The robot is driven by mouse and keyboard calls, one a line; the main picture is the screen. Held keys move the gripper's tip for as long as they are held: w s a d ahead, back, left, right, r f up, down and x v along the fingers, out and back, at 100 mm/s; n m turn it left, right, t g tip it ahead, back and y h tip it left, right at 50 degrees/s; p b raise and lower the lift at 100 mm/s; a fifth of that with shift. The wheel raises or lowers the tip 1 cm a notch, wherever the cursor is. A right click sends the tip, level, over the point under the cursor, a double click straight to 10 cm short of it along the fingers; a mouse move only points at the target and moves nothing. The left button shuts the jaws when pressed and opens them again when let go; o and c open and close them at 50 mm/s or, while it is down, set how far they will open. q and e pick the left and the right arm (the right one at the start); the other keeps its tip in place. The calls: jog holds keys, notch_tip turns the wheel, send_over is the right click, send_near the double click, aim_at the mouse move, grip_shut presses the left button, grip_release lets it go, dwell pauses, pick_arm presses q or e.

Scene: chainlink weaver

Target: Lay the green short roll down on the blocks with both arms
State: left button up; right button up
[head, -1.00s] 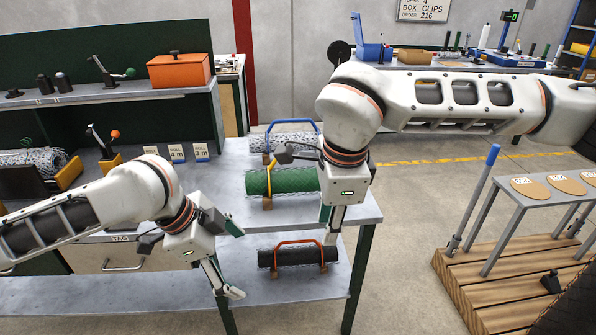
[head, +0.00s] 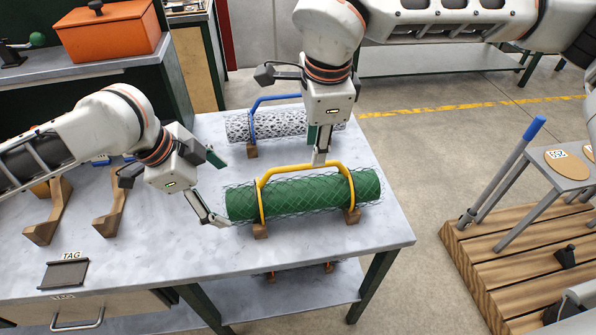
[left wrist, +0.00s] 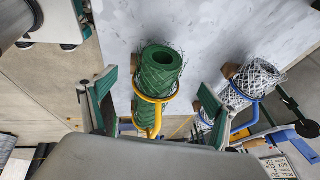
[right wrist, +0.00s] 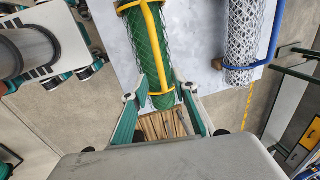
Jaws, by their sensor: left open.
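The green mesh roll (head: 310,194) with a yellow handle lies level on wooden blocks (head: 260,231) on the table. It also shows in the left wrist view (left wrist: 160,70) and right wrist view (right wrist: 146,50). My left gripper (head: 212,187) is open and empty just off the roll's left end. My right gripper (head: 319,152) is over the roll's far side, right of middle. In the right wrist view its fingers (right wrist: 162,112) are spread, with the roll's end showing between them. Whether either touches the roll I cannot tell.
A grey-white mesh roll (head: 280,123) with a blue handle lies behind the green one. A dark roll with an orange handle is partly visible on the lower shelf. Empty wooden cradles (head: 110,205) stand at left. A wooden pallet (head: 490,265) stands at right.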

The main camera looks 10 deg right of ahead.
aim_at(239, 202)
pick_arm(q)
jog(key=shift+w, duration=0.1)
jog(key=shift+r, duration=0.1)
pick_arm(e)
jog(key=shift+r, duration=0.1)
pick_arm(q)
jog(key=shift+s, duration=0.2)
pick_arm(e)
jog(key=shift+s, duration=0.1)
pick_arm(q)
jog(key=shift+x, duration=3.95)
pick_arm(e)
jog(key=shift+w+f, duration=0.3)
jog(key=shift+f, duration=1)
jog(key=shift+w+f, duration=0.25)
jog(key=shift+f, duration=1)
jog(key=shift+w+f, duration=0.3)
jog(key=shift+f, duration=1)
pick_arm(q)
jog(key=shift+a, duration=0.1)
